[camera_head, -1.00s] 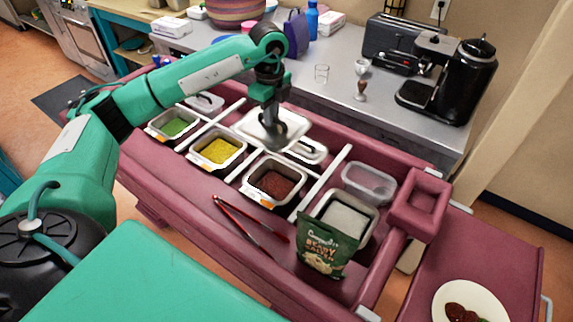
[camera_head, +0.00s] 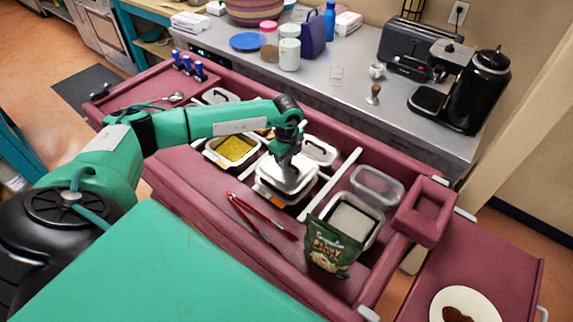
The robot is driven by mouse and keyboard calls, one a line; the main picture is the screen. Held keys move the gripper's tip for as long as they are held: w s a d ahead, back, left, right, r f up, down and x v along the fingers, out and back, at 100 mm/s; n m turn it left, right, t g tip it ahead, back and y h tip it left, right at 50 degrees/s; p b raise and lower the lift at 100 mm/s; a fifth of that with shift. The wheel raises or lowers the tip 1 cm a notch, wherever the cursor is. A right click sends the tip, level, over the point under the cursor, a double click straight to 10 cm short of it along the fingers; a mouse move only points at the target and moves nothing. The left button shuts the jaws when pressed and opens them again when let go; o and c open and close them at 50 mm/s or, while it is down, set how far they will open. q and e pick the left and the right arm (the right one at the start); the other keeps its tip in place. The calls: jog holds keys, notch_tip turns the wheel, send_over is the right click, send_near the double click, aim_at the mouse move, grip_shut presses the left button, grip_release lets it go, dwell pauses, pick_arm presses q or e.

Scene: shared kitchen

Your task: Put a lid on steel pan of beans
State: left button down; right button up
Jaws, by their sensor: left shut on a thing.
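My left gripper (camera_head: 289,168) points down over the tray and is shut on a pale square lid (camera_head: 272,172). The lid lies over the steel pan of beans (camera_head: 277,201) and hides its contents. The front of the pan shows below the lid, with an orange label. I cannot tell whether the lid rests on the rim or hangs just above it. The gripper's fingertips are partly hidden. My right gripper is not in view.
A pan of yellow food (camera_head: 233,149) stands to the left, and another lid (camera_head: 320,151) lies behind right. Red tongs (camera_head: 262,218), a green bag (camera_head: 331,247), a pan with white contents (camera_head: 352,222) and a clear container (camera_head: 377,186) are nearby.

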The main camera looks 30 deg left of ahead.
pick_arm(q)
notch_tip(320, 180, down, 3)
jog(key=shift+f+p, duration=0.1)
jog(key=shift+p, duration=0.25)
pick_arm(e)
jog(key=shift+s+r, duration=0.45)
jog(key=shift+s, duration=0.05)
pick_arm(q)
jog(key=shift+f, duration=0.1)
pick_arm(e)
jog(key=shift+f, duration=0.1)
pick_arm(q)
jog(key=shift+f+b, duration=0.45)
jog(key=shift+f, duration=0.1)
jog(key=c, duration=1.5)
grip_release()
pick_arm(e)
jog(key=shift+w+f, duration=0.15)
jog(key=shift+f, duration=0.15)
